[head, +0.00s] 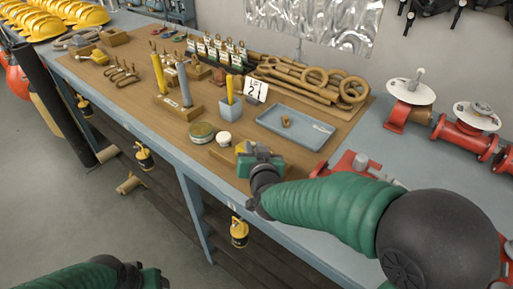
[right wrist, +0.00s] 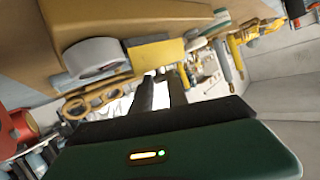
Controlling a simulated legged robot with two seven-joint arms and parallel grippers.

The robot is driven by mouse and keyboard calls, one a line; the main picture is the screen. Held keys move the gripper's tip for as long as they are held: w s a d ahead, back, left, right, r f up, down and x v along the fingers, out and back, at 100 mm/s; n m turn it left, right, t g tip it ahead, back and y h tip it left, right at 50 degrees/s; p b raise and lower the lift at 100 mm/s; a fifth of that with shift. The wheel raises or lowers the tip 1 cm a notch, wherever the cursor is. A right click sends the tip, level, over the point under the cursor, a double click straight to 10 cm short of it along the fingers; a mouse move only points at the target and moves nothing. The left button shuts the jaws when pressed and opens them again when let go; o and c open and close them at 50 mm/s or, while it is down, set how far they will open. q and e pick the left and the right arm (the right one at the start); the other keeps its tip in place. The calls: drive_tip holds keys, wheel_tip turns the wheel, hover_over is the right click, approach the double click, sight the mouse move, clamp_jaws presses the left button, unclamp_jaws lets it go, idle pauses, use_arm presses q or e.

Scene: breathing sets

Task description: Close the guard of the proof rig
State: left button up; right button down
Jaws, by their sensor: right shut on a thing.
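A small tan block with a yellow part (head: 240,148) sits at the front edge of the bench, and I take it to be the proof rig with its guard. My right gripper (head: 258,158) is at this block and covers much of it. In the right wrist view the dark fingers (right wrist: 161,92) reach up to the yellow part (right wrist: 156,52), beside a large tan body (right wrist: 140,18). The right gripper is shut on the yellow part; the exact contact is hard to see. My left gripper (head: 128,275) is at the bottom left, away from the bench, and its fingers are unclear.
Red fittings (head: 350,163) stand to the right. Yellow padlock-like items (head: 239,232) hang below the bench edge.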

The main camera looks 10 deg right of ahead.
drive_tip(key=shift+s+a+f+n+t+h+b, duration=0.15)
drive_tip(key=shift+f+n+t+b, duration=0.15)
drive_tip(key=shift+f+b, duration=0.3)
drive_tip(key=shift+s+a+f+n+t+h+b, duration=0.2)
drive_tip(key=shift+f+t+b, duration=0.1)
drive_tip(key=shift+f+b, duration=0.25)
drive_tip(key=shift+n+t+b, duration=0.3)
drive_tip(key=shift+n+b, duration=0.1)
drive_tip(key=shift+b, duration=0.25)
drive_tip(key=c, duration=1.3)
unclamp_jaws()
drive_tip(key=shift+s+r, duration=0.1)
drive_tip(key=shift+r, duration=0.05)
drive_tip(key=shift+r, duration=0.1)
